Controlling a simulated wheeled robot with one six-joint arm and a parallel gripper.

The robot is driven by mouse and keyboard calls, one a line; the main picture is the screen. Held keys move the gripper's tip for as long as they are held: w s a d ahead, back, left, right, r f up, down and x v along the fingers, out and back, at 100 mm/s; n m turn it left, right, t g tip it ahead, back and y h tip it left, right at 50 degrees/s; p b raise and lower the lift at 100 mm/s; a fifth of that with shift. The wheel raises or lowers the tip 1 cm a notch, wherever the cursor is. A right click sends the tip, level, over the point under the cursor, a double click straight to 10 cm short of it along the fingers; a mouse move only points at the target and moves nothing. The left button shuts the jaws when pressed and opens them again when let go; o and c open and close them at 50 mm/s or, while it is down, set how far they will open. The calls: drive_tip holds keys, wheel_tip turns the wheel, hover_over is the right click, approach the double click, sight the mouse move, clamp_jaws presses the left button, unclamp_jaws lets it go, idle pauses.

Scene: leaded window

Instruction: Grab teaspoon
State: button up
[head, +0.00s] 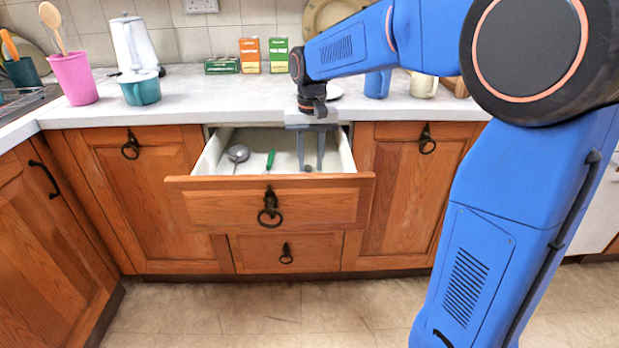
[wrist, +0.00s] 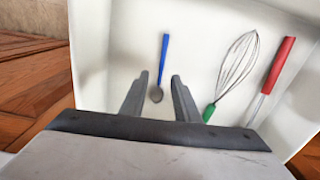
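A small spoon with a blue handle (wrist: 164,58) and a dark grey bowl lies on the light floor of the open drawer in the wrist view. In the head view a small grey shape (head: 308,168), likely its bowl, shows low between the fingers; its handle is hidden behind the drawer front. My gripper (head: 311,163) points down into the right part of the drawer. In the wrist view its two fingers (wrist: 160,80) are apart on either side of the spoon's bowl, with a gap to it on each side. Whether they are level with it is unclear.
The pulled-out drawer (head: 225,195) also holds a green-handled whisk (wrist: 236,68) and a red-handled utensil (wrist: 279,64). A grey round-headed utensil (head: 237,153) shows at the drawer's left. The drawer walls stand close around my gripper. The counter (head: 200,105) edge is just behind it.

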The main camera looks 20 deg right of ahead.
sight(310, 169)
drive_tip(key=shift+a+f, duration=0.1)
drive_tip(key=shift+f, duration=1.4)
clamp_jaws()
drive_tip(key=shift+r, duration=0.1)
